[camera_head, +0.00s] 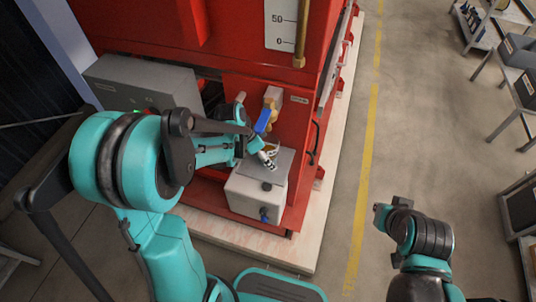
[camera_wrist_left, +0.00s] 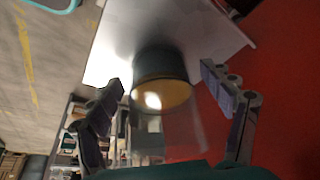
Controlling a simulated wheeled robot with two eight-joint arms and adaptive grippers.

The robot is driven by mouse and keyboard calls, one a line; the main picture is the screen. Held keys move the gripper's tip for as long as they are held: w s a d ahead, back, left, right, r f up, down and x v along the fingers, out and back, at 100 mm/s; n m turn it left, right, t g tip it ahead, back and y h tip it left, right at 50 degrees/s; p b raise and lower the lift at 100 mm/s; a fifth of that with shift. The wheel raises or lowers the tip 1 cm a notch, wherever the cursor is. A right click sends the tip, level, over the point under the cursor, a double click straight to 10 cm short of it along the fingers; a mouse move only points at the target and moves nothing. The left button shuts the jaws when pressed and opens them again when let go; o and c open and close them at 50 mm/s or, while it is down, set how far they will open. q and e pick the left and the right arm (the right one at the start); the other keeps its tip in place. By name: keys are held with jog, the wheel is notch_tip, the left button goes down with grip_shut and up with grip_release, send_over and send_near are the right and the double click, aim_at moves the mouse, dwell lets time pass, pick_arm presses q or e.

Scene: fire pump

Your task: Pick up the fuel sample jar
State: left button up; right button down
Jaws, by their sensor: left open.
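The fuel sample jar (camera_wrist_left: 163,85) appears in the left wrist view as a round clear vessel with a dark band and a yellowish layer. It sits against a pale surface (camera_wrist_left: 190,25), between the two spread fingers of my left gripper (camera_wrist_left: 168,98). The fingers are open, with a visible gap to the jar on each side. In the head view my left gripper (camera_head: 266,158) is over the top of the grey-white box (camera_head: 243,192) beside the red pump. The jar is mostly hidden there by the gripper. My right arm's end (camera_head: 385,213) is at the right, over the floor; its fingers cannot be made out.
The red pump housing (camera_head: 240,50) rises right behind the box. A brass valve with a blue handle (camera_head: 266,119) is close above my left gripper. A grey control cabinet (camera_head: 145,85) stands to the left.

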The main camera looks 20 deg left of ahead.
pick_arm(q)
jog(key=shift+r, duration=0.1)
jog(key=c, duration=1.6)
jog(key=shift+c, duration=0.2)
